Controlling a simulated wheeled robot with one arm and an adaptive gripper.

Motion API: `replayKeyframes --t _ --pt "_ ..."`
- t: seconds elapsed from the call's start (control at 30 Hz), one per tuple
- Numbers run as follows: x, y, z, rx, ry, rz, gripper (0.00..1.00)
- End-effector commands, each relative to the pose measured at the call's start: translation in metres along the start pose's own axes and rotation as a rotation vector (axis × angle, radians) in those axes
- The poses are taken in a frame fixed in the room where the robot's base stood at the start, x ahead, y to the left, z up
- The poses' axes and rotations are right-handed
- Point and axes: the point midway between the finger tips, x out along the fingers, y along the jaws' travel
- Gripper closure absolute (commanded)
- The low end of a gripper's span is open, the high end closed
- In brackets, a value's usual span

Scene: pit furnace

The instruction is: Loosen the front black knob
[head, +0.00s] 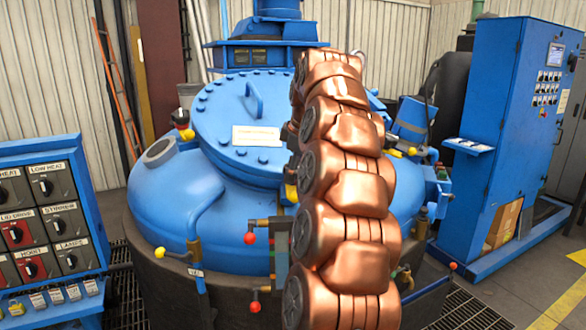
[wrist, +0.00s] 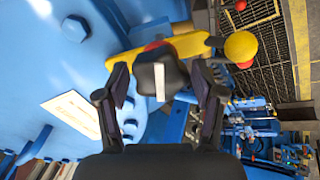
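In the wrist view, a black knob (wrist: 162,76) with a white line on its face sits on a yellow body, with a bit of red beside it. My gripper (wrist: 161,72) is open, with one finger on each side of the knob. The fingertips are close to the knob's sides, and a narrow gap seems to show. I cannot tell whether either finger touches it. In the head view, my copper-coloured arm covers the front of the blue furnace (head: 165,205), and both the gripper and this knob are hidden behind it.
A yellow ball handle (wrist: 241,46) is right of the knob in the wrist view. Another black knob (head: 181,117) stands at the furnace's left rear. A control panel (head: 40,215) is at left, a blue cabinet (head: 490,140) at right. Open floor (head: 520,285) lies at front right.

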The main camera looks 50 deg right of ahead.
Motion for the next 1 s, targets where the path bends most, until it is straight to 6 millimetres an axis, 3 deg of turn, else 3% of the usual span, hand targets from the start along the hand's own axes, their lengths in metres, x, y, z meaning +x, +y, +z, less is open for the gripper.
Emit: replayKeyframes --t 0.47,1.0 --pt "-0.003 0.001 0.0 0.001 0.0 0.002 0.21" --pt "-0.053 0.002 0.001 0.005 -0.001 0.006 0.21"
